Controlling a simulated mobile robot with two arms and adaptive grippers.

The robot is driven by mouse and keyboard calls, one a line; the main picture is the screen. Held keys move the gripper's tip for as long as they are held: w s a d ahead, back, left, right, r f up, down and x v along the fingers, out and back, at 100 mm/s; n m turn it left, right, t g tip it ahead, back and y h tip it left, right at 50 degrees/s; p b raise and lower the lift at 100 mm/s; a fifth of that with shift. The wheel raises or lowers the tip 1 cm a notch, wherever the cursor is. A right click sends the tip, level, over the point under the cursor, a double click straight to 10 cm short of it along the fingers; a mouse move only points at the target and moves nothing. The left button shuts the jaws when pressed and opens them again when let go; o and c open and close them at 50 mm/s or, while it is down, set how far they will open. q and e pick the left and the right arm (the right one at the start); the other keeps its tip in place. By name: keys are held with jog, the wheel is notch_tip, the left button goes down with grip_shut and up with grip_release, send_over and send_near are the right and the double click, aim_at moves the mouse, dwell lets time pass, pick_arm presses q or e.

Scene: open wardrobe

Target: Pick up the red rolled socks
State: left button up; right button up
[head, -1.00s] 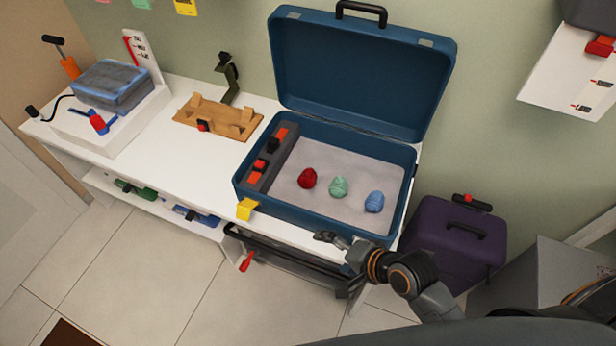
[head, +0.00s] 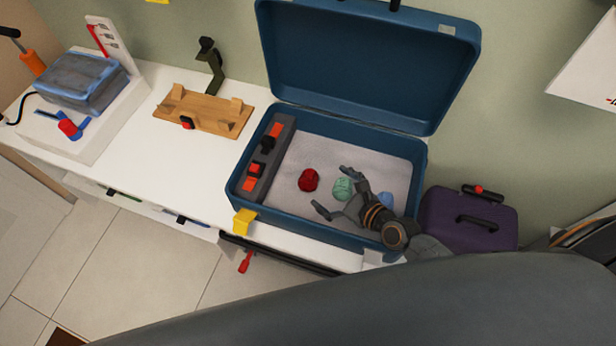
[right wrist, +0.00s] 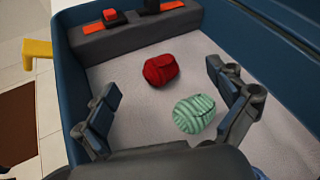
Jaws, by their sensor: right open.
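The red rolled socks (head: 308,180) lie on the light grey floor of the open blue suitcase (head: 328,236), left of the green rolled socks (head: 342,189). In the right wrist view the red socks (right wrist: 161,70) lie beyond my fingertips, and the green socks (right wrist: 194,113) lie nearer, toward the right finger. My right gripper (head: 333,190) is open and empty over the front of the suitcase, its fingers pointing toward the red socks. It partly hides the blue rolled socks (head: 385,199). My left gripper is not in view.
A grey strip with red and black parts (head: 267,160) runs along the suitcase's left side. A yellow latch (head: 244,222) sticks out at its front left corner. The raised lid (head: 365,70) stands behind. A wooden rack (head: 205,112) is on the white bench, and a purple case (head: 470,222) stands right.

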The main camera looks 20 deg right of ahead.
aim_at(313, 182)
notch_tip(313, 182, down, 4)
jog(key=shift+d+b, duration=0.1)
jog(key=shift+b, duration=0.4)
jog(key=x, duration=0.3)
jog(key=shift+w+r, duration=0.15)
jog(key=x, duration=0.4)
jog(key=shift+w+f, duration=0.2)
jog(key=shift+w, duration=0.05)
jog(key=c, duration=1)
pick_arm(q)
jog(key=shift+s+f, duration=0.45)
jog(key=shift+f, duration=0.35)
pick_arm(e)
jog(key=shift+c, duration=1)
